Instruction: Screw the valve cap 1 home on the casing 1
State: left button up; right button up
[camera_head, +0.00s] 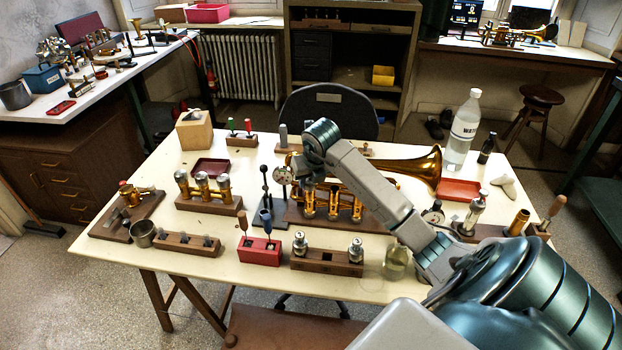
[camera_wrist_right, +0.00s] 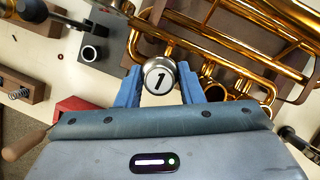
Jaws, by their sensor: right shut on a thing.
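Valve cap 1 (camera_wrist_right: 160,75) is a round silvery cap with a black "1" on its white face. My right gripper (camera_wrist_right: 160,82) is shut on it, one blue finger on each side. The brass horn (camera_head: 400,172) lies on its wooden stand, bell to the right. Its casings stand upright in a row; the leftmost (camera_head: 308,204) is probably casing 1. In the wrist view the cap hides what is beneath it, with open casings (camera_wrist_right: 225,92) to its right. I cannot tell whether the cap touches a casing. My left gripper is out of view.
A wooden block (camera_head: 327,260) with two capped pieces stands in front of the horn. A red block with tools (camera_head: 260,252) is left of it. A glass jar (camera_head: 396,262) stands near the front edge.

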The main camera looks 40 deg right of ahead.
jog(key=m+g+h, duration=0.1)
jog(key=m, duration=0.2)
jog(key=shift+a+m, duration=0.1)
jog(key=shift+m, duration=0.3)
jog(key=o, duration=1.1)
jog(key=shift+o, duration=0.2)
